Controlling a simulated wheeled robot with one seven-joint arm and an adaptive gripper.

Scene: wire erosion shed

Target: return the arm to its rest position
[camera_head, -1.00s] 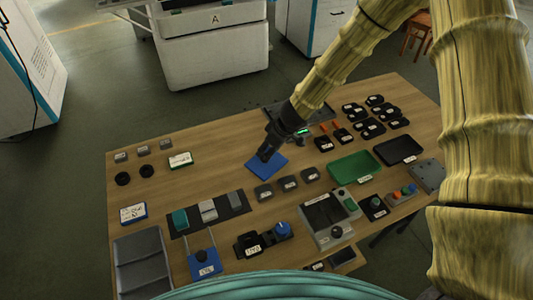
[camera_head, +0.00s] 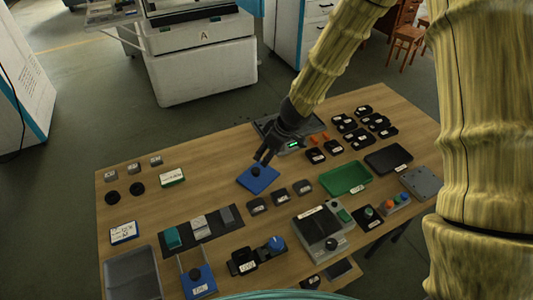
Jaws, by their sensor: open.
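My gripper (camera_head: 265,157) is open and points down over the blue square pad (camera_head: 259,181) near the back middle of the wooden table. A small dark round piece (camera_head: 256,171) is on the pad, just below my fingertips. I see a gap between the two fingers and nothing held in them. Whether the fingertips touch the dark piece is too small to tell. My yellow-brown covered arm comes in from the upper right and hides part of the view there.
The wooden table (camera_head: 150,209) bears a green tray (camera_head: 345,178), a black tray (camera_head: 388,159), several small black bins (camera_head: 314,155), a grey device (camera_head: 318,234) and a grey bin (camera_head: 131,277). A white machine (camera_head: 203,70) stands beyond.

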